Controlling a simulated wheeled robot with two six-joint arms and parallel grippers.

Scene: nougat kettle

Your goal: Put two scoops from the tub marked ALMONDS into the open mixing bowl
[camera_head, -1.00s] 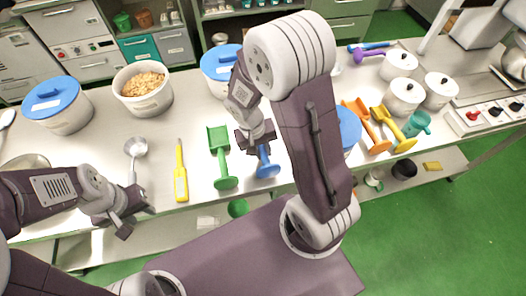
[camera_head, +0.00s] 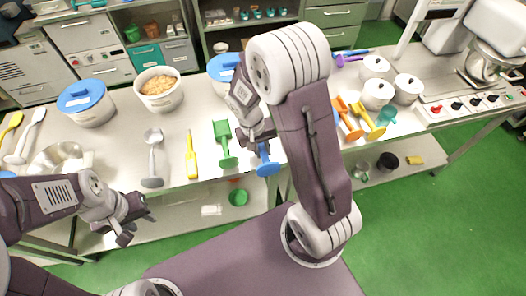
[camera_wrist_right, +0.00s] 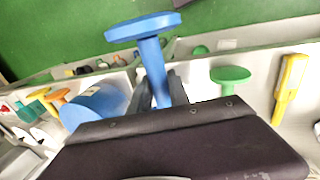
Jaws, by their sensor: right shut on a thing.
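My right gripper (camera_head: 262,140) is shut on a blue scoop (camera_head: 267,166) over the table's front part. An open white tub (camera_head: 150,101) of light brown pieces stands at the back left; no label is readable. A shiny metal bowl (camera_head: 50,155) stands at the far left, partly behind my left arm. Another metal bowl (camera_head: 484,70) sits under the mixer at the far right. My left gripper (camera_head: 128,217) is open and empty in front of the table.
A green scoop (camera_head: 223,142), yellow tool (camera_head: 191,158) and grey ladle (camera_head: 152,155) lie left of the blue scoop. Blue-lidded tubs (camera_head: 86,103) stand behind. Orange (camera_head: 348,118) and yellow (camera_head: 370,122) scoops and white lidded pots (camera_head: 376,95) are to the right.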

